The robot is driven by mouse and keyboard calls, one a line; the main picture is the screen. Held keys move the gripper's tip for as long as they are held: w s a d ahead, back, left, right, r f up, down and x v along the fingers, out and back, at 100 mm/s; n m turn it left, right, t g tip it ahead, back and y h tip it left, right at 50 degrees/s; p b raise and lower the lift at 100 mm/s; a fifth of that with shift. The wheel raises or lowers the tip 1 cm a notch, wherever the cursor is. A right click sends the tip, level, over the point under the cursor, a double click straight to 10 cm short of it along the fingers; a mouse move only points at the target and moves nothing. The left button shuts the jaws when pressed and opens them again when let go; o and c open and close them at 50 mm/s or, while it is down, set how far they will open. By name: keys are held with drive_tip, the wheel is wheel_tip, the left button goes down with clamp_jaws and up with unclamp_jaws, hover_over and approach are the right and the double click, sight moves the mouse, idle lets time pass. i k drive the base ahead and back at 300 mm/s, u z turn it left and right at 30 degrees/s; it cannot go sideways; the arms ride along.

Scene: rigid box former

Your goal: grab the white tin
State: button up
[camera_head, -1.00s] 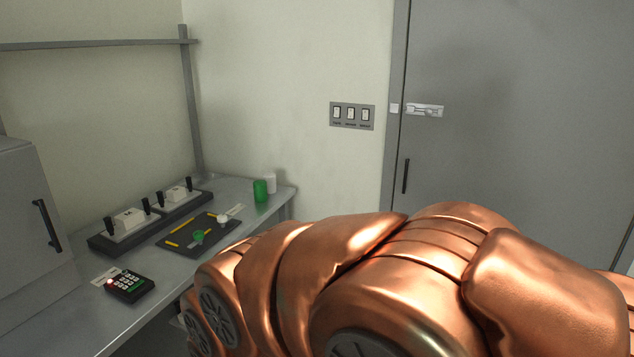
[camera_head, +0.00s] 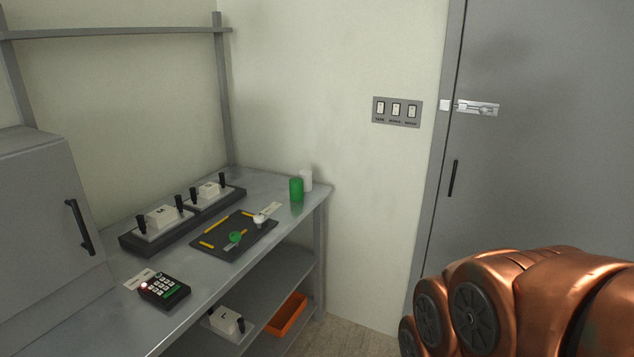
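The white tin (camera_head: 306,180) stands upright at the far right corner of the metal table. A green cylinder (camera_head: 296,189) stands just in front of it and hides part of it. My copper-coloured arm fills the lower right of the view, to the right of the table and apart from the tin. My gripper is not in view.
The table (camera_head: 205,288) holds a keypad (camera_head: 164,290), a dark tray (camera_head: 212,253) with yellow bars and two knobs, and a black base (camera_head: 140,241) with white blocks. A grey cabinet (camera_head: 40,220) stands left. An orange bin (camera_head: 287,314) is on the lower shelf.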

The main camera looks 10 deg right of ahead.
sight(306, 174)
drive_tip(key=z, duration=0.1)
drive_tip(key=i, duration=1.6)
drive_tip(key=u, duration=1.1)
drive_tip(key=i, duration=0.3)
drive_tip(key=u, duration=0.2)
